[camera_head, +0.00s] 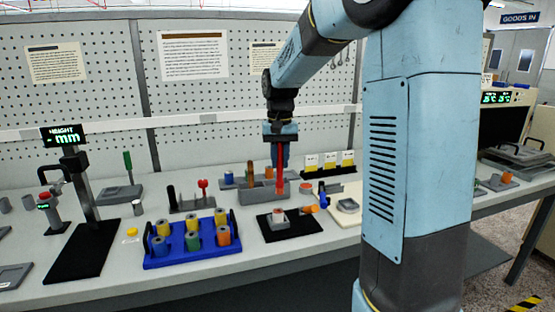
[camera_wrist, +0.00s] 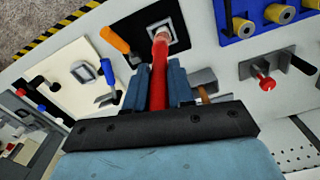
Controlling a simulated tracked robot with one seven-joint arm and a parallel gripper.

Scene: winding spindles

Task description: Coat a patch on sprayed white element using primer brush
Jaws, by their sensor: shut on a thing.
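My gripper (camera_head: 280,140) is shut on a red-handled tool (camera_head: 280,176), which I take to be the primer brush, and holds it pointing down. In the wrist view the red handle (camera_wrist: 158,85) stands between the blue fingers (camera_wrist: 157,88). Its paler tip is over or near a small square piece with a pale face (camera_wrist: 178,38) on a black plate. In the head view this piece (camera_head: 279,215) is grey with a pale and reddish top. It may be the sprayed white element; I cannot tell. Contact between tip and piece is unclear.
The black plate (camera_head: 299,228) lies near the table's front edge. A blue rack (camera_head: 185,258) of several spools stands left. A pale board (camera_wrist: 55,72) with a grey square frame lies on the other side.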

